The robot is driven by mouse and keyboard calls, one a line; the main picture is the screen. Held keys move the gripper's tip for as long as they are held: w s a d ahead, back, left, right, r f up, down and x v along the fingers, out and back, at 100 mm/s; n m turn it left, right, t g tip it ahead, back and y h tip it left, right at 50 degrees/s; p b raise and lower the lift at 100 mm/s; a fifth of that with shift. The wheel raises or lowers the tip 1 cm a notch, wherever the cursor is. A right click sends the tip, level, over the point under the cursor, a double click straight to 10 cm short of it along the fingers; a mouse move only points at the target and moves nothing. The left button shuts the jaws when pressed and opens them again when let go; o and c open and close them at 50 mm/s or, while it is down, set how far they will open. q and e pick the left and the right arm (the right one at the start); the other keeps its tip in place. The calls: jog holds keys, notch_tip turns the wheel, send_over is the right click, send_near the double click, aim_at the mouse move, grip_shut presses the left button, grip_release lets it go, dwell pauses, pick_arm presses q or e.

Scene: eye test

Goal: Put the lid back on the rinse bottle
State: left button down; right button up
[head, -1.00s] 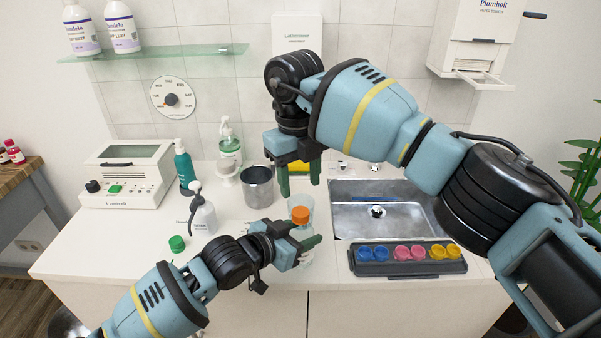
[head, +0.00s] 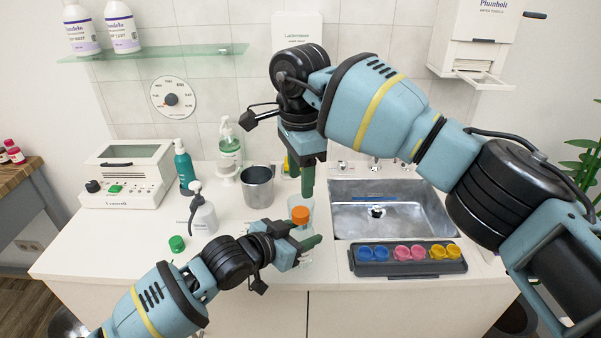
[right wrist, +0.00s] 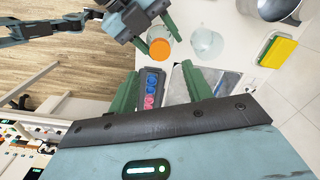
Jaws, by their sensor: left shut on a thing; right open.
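My left gripper (head: 305,242) is shut on a clear bottle (right wrist: 173,33), mostly hidden by the fingers in the head view. An orange lid (head: 300,215) is at its top; it also shows in the right wrist view (right wrist: 160,48). I cannot tell whether it is seated. A green lid (head: 177,243) lies on the counter at left, near a white bottle with a dark nozzle (head: 204,218). My right gripper (head: 305,178) is open and empty, above and behind the orange lid. Its two fingers show apart in the right wrist view (right wrist: 160,74).
A clear beaker (right wrist: 207,43) stands close behind the held bottle. A steel pot (head: 258,190) is further back. The sink (head: 410,215) and a dark tray of coloured cups (head: 408,268) lie to the right. The front left counter is mostly clear.

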aim_at(300, 212)
dwell(0.4)
jog(key=shift+f, duration=4)
jog(key=shift+c, duration=0.3)
jog(key=c, duration=1)
jog(key=shift+o, duration=0.2)
jog(key=m, duration=0.5)
jog(key=shift+m, duration=0.4)
jog(key=m, duration=0.5)
jog(key=shift+m, duration=0.4)
jog(key=o, duration=1.2)
